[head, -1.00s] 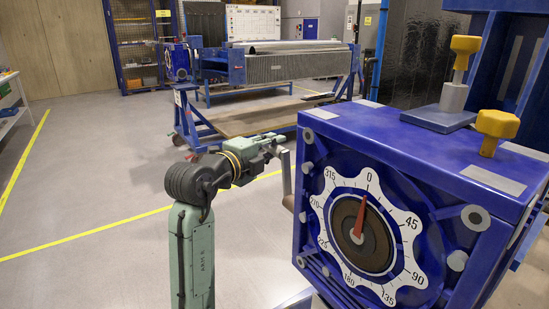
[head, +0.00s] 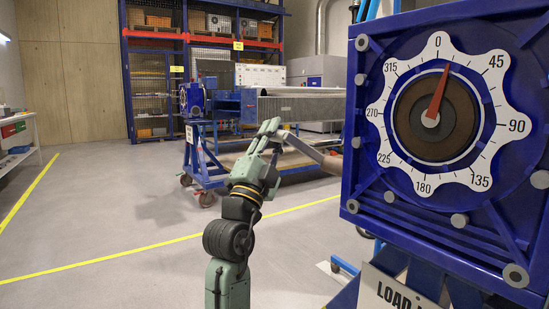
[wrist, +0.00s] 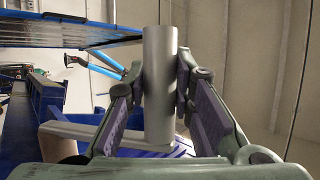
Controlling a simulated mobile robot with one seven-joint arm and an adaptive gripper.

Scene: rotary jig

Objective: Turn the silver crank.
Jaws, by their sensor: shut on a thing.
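The silver crank (head: 308,150) reaches out from the left side of the blue box (head: 352,190). Its grey cylindrical grip (wrist: 160,75) stands between my fingers in the wrist view. My gripper (head: 272,133) is shut on this grip, at the crank's outer end in the head view. The white dial (head: 383,110) on the box face carries a red pointer (head: 437,95), which points a little clockwise of 0, between 0 and 45. The crank's joint with the box is hard to make out.
A blue-framed cart (head: 205,165) stands behind my arm. A blue shelf rack (head: 128,60) is at the back and a white bench (head: 20,150) at the far left. The floor left of my arm is clear. A white "LOAD" sign (head: 385,290) hangs below the box.

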